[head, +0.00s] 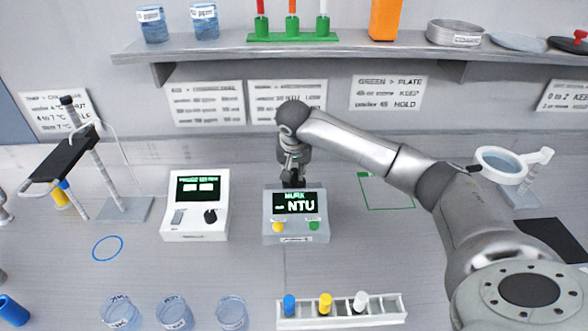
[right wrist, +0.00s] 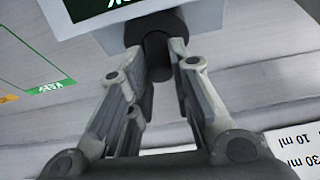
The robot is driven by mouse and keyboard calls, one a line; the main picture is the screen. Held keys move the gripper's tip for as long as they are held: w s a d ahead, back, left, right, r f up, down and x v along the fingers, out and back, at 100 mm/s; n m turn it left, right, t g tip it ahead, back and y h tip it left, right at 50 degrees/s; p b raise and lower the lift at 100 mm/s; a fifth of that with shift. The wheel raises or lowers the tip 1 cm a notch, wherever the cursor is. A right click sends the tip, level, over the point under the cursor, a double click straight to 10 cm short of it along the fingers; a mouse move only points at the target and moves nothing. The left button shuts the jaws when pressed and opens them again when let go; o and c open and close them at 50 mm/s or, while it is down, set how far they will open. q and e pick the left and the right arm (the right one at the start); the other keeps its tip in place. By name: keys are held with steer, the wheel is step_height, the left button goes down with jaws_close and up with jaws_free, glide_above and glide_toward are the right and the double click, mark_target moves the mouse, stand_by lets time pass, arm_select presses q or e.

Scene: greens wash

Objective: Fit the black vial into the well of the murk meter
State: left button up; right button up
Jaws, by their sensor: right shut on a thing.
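The murk meter (head: 272,228) is a grey box with an "NTU" screen, a yellow and a green button, standing mid-bench in the head view. My right gripper (head: 292,178) points down right behind its screen. In the right wrist view my right gripper (right wrist: 158,62) is shut on a dark cylinder, the black vial (right wrist: 157,68). The vial meets a black round collar (right wrist: 140,32) at the meter's body (right wrist: 100,38). How deep the vial sits in the well is hidden. My left gripper is not in view.
A white meter (head: 194,225) stands to the left of the murk meter. A rack (head: 342,308) with blue, yellow and white-capped vials lies in front, beside several glass beakers (head: 174,313). A shelf (head: 350,46) runs above. A green outline (head: 388,208) at right is empty.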

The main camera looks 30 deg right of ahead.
steer(key=shift+f, duration=0.5)
steer(key=o, duration=0.9)
steer(key=shift+f, duration=0.1)
steer(key=b+v, duration=0.1)
steer(key=v, duration=1.1)
steer(key=shift+b, duration=0.35)
steer(key=shift+s, duration=0.1)
